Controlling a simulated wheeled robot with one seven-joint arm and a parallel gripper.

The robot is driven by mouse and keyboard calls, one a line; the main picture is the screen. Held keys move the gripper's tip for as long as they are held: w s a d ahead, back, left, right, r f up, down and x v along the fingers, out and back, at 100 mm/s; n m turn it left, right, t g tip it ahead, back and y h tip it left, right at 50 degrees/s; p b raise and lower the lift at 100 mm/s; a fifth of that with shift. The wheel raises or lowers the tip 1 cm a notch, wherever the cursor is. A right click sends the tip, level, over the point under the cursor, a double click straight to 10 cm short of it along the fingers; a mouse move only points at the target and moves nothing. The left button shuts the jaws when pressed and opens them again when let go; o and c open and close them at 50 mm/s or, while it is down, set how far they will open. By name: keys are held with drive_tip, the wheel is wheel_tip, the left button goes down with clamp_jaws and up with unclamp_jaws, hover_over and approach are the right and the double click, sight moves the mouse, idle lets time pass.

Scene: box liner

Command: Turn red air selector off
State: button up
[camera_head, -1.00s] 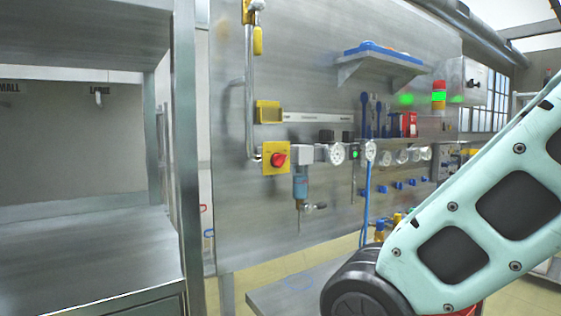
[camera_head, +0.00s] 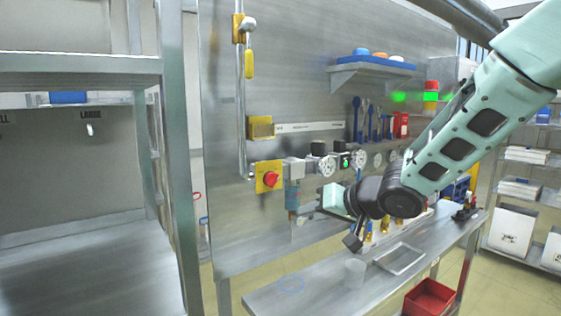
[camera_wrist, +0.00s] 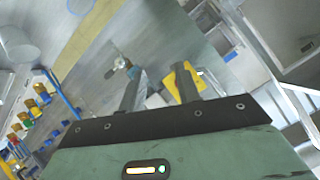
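The red air selector (camera_head: 271,179) is a round red knob on a yellow square plate (camera_head: 259,186) on the steel wall panel. My gripper (camera_head: 322,205) is to the right of the knob and a little lower, apart from it. In the wrist view my gripper (camera_wrist: 160,88) has its two dark fingers spread with nothing held between them. A yellow plate (camera_wrist: 173,84) shows beyond the right finger, partly covered by it. I cannot make out the red knob there.
Round gauges (camera_head: 327,165) and a filter unit (camera_head: 292,195) sit right of the selector. A vertical pipe (camera_head: 241,110) runs above left. A steel bench (camera_head: 310,290) with a clear cup (camera_head: 355,272) and tray (camera_head: 399,259) stands below. A metal rack (camera_head: 176,150) stands left.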

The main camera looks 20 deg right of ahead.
drive_tip(key=w+d+r+m+t+y+p, duration=0.1)
drive_tip(key=d+r+y+p, duration=0.2)
drive_tip(key=d+r, duration=0.3)
approach(276, 181)
drive_tip(key=x, duration=0.8)
drive_tip(key=shift+w+a, duration=0.1)
drive_tip(key=shift+w, duration=0.1)
clamp_jaws()
